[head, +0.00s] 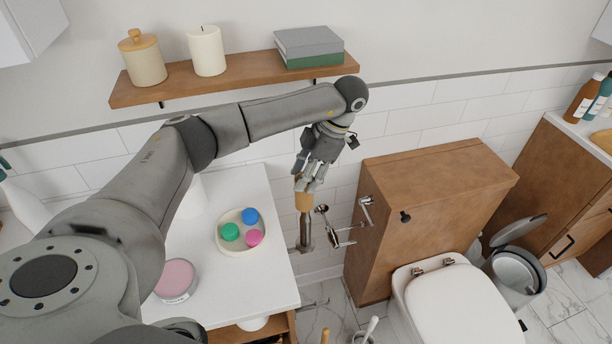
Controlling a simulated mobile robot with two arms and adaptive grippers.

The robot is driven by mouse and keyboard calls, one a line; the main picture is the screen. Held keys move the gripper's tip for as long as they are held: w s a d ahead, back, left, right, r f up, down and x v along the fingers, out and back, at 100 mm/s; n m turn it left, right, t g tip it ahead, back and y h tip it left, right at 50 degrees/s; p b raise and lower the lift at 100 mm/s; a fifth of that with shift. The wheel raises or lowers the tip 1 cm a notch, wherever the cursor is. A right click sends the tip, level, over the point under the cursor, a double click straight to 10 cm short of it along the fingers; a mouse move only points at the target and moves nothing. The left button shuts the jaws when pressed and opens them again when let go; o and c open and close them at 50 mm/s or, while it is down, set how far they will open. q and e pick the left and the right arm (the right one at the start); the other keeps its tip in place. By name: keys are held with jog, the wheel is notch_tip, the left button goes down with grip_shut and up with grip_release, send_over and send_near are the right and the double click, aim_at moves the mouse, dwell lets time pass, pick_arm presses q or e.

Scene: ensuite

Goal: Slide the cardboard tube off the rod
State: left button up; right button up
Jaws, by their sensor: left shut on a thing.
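The tan cardboard tube (304,201) is upright at the top of a metal rod (306,232), beside the white counter's right edge. My left gripper (309,183) comes down from above and is shut on the tube's upper part; its fingers hide some of the tube. The tube's lower end meets the rod's upper part, and I cannot tell how much of the rod is inside it. My right gripper is not in view.
A white counter (275,281) holds a dish (223,245) of coloured round things and a pink-topped jar (176,280). A wooden shelf (240,77) is above. Metal fittings (334,232), a wooden cabinet (430,190) and a toilet (455,300) stand to the right.

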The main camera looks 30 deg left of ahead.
pick_arm(q)
notch_tip(320, 180, up, 5)
jog(key=p, duration=0.3)
jog(key=shift+f, duration=0.1)
dwell(0.3)
